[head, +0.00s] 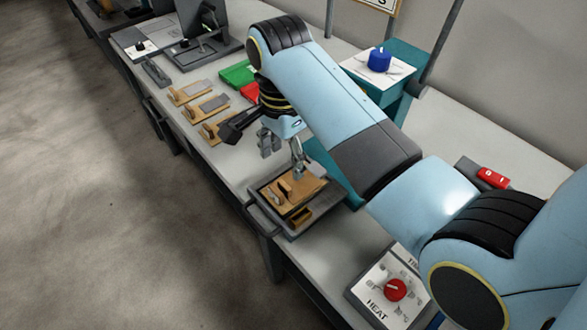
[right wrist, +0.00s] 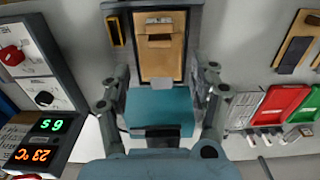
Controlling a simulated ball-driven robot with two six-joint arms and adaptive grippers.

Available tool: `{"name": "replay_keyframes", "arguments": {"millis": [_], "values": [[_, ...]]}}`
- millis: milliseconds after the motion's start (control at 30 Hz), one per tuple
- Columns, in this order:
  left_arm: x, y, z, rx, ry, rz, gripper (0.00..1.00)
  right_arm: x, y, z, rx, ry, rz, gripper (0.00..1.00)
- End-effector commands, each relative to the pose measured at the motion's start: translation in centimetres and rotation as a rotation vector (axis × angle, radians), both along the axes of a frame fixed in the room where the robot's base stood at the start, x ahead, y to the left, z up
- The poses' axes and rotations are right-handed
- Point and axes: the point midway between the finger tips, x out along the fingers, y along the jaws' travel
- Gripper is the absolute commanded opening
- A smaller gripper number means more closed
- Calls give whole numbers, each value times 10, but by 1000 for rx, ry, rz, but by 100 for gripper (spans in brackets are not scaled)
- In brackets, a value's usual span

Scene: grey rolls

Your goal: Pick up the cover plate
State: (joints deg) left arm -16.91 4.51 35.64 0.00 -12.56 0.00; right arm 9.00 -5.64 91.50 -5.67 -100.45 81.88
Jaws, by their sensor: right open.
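A wooden plate with a raised wooden grip (head: 281,190) lies in a dark-rimmed grey tray (head: 258,193) at the front of the bench. It seems to be the cover plate. In the right wrist view the wooden plate (right wrist: 162,62) lies straight ahead, with a small light grey piece at its near edge. My right gripper (head: 282,166) is open above the tray's far side, its fingers apart and empty. In the right wrist view its fingers (right wrist: 163,80) stand on either side of the plate's near end. I cannot tell the gap in height. My left gripper is not in view.
Several wooden pieces with grey plates (head: 207,106) lie left of the tray. Green (head: 238,74) and red bins stand behind them. A teal block (right wrist: 160,106) is close below the gripper. A panel with a red knob (head: 395,289) sits at the front right.

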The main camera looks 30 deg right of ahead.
Motion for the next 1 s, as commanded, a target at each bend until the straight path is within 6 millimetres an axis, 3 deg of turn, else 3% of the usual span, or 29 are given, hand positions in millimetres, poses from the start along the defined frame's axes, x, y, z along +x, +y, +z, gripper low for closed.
{"name": "replay_keyframes", "arguments": {"millis": [100, 233, 367, 600, 900, 1000], "values": [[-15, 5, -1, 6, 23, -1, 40, -1, 0, -22, -1, 5, 1, 62], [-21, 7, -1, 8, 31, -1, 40, -1, 0, -36, 0, 1, 0, 62], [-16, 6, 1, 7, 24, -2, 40, 0, 1, -46, 0, 2, 0, 62], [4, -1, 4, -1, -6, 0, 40, 0, 4, -83, 0, 3, 0, 62], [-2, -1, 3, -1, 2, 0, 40, 0, 4, -91, 0, 0, 0, 62], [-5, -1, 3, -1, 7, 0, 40, 0, 4, -91, 0, 0, 0, 51]]}}
